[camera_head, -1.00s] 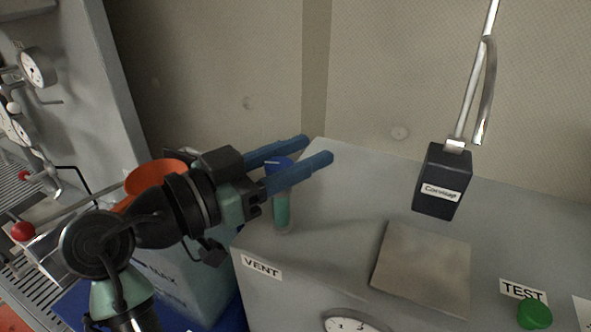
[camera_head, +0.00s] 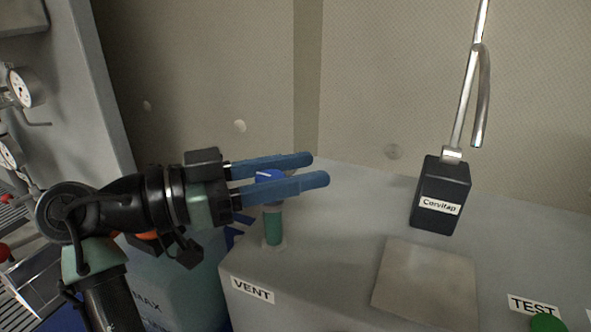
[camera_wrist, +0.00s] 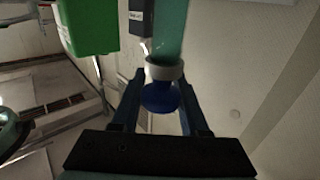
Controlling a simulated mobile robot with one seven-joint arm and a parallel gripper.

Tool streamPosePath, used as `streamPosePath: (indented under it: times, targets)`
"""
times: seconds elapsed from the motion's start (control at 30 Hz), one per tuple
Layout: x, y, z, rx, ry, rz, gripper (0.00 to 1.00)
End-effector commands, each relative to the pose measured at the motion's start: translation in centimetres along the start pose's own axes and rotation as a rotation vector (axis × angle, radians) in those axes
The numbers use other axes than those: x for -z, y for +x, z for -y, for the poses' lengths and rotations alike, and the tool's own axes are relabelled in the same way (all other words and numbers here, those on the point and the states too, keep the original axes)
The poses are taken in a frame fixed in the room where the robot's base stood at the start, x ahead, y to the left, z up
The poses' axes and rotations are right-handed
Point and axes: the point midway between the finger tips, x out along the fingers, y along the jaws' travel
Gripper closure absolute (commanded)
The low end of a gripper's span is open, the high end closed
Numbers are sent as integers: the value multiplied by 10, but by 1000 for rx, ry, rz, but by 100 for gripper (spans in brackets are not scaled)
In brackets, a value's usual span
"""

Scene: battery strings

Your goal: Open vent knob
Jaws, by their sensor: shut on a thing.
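The vent knob (camera_head: 270,175) is a blue cap on top of an upright green stem (camera_head: 273,226), at the near left of the grey cabinet top. A VENT label (camera_head: 252,290) is on the cabinet below it. My gripper (camera_head: 316,169) reaches in from the left, its two long blue fingers on either side of the knob and extending past it. The gripper is shut on the knob. In the wrist view the blue knob (camera_wrist: 162,97) sits between the fingers, with a white collar (camera_wrist: 164,70) beside it. The front finger partly hides the knob in the head view.
A black box labelled Corvitap (camera_head: 440,196) with a metal pipe stands at the right. A flat plate (camera_head: 425,282) lies on the cabinet top (camera_head: 330,245). A TEST label (camera_head: 533,306) and green knob (camera_head: 547,323) are at the lower right. A wall rises behind.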

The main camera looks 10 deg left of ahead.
Motion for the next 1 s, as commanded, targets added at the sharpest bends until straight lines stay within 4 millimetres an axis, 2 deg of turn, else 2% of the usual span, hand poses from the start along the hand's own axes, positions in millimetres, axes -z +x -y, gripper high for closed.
streamPosePath:
  times: [0.1,0.13,0.27,0.57,0.67,0.77,1.0]
  targets:
    - [-4,1,-1,-5,-6,7,100]
    - [-4,1,-1,-5,-6,7,51]
    - [-3,1,-1,-4,-4,5,27]
    - [-2,0,0,-1,-2,3,26]
    - [-2,-7,0,1,-1,1,26]
    - [-3,-21,0,2,1,1,26]
    - [-3,-75,0,3,0,1,26]
